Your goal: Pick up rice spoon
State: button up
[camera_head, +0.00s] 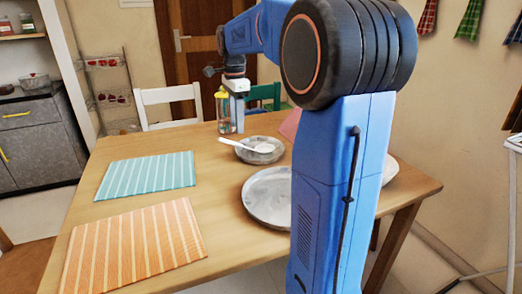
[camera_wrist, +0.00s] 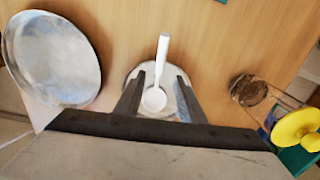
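The white rice spoon (camera_head: 256,147) lies on a small grey marbled dish (camera_head: 243,158) at the middle of the table. In the wrist view the spoon (camera_wrist: 163,50) has its bowl over the dish (camera_wrist: 130,75) and its handle reaching past the rim. My gripper (camera_wrist: 159,77) is open and empty, with its two dark fingers on either side of the spoon's bowl in the picture. In the head view my gripper (camera_head: 239,120) points down behind the dish, apart from the spoon. Its exact height above the dish is hard to tell.
A clear bottle with a yellow top (camera_head: 223,112) stands beside my gripper; it also shows at right in the wrist view (camera_wrist: 262,95). A large grey plate (camera_head: 266,196) is partly hidden by my arm. Teal (camera_head: 147,175) and orange (camera_head: 133,246) mats lie at left.

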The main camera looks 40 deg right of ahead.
aim_at(238, 143)
jog(key=shift+s+f, duration=0.1)
jog(key=shift+f, duration=4.65)
jog(key=shift+f, duration=0.1)
grip_shut()
